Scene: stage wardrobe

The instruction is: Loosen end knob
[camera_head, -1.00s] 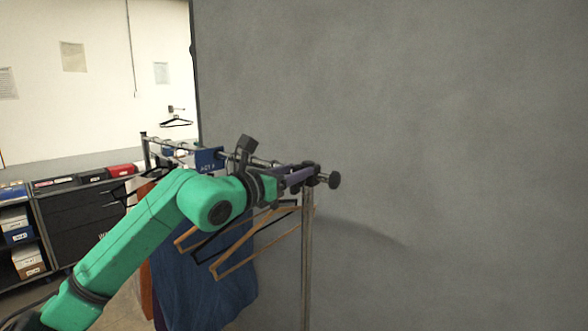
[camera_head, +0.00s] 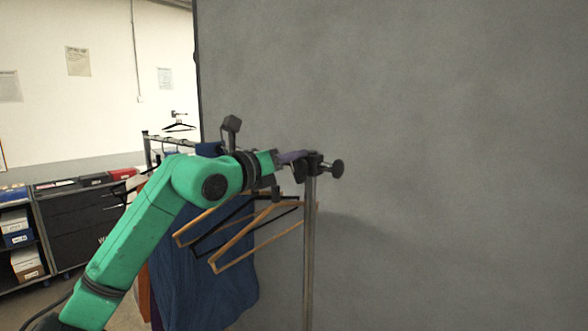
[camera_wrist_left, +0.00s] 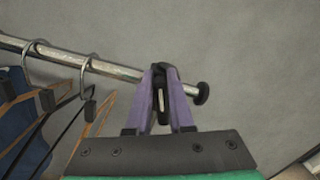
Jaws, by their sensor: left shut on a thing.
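The garment rack's metal rail (camera_wrist_left: 110,68) ends in a round black end knob (camera_head: 337,168), which also shows in the left wrist view (camera_wrist_left: 202,93). A black fitting (camera_head: 314,165) sits beside the knob on top of the upright post (camera_head: 308,240). My left gripper (camera_head: 304,158) has purple fingers that close in at this fitting, just inward of the knob. My right gripper is not in view.
Wooden and black hangers (camera_head: 240,240) and blue clothing (camera_head: 200,265) hang close below my left wrist. A grey wall panel (camera_head: 450,160) stands behind the rack. Dark shelving (camera_head: 75,225) with boxes is at far left. The space right of the knob is clear.

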